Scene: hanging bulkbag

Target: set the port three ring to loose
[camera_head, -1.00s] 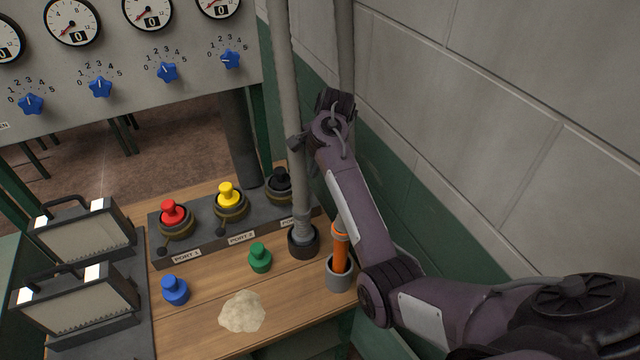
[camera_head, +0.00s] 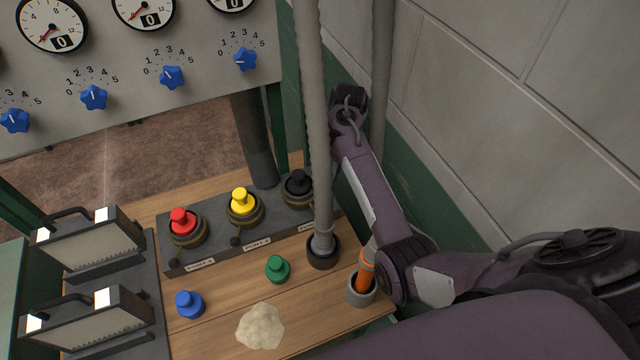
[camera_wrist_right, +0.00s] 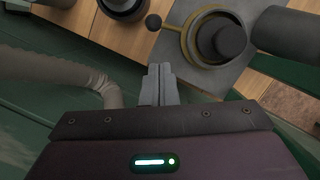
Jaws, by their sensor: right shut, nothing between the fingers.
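Port three is the right-hand port on the grey block, with a black plug (camera_head: 298,185) and a brass-coloured ring (camera_head: 290,202) around its base. The hose partly covers the port and its label in the head view. In the right wrist view the ring (camera_wrist_right: 190,37) circles the black plug (camera_wrist_right: 228,40), and its short lever ends in a dark ball knob (camera_wrist_right: 153,22). My right gripper (camera_wrist_right: 158,72) is shut and empty, its fingertips just short of the knob and apart from it in the picture. My left gripper is not in view.
A grey hose (camera_head: 314,140) rises from a dark socket beside port three. An orange-handled tool stands in a grey cup (camera_head: 361,290). Red (camera_head: 182,220) and yellow (camera_head: 241,199) plugs sit in the other ports. Green (camera_head: 277,268) and blue (camera_head: 189,303) plugs stand on the bench.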

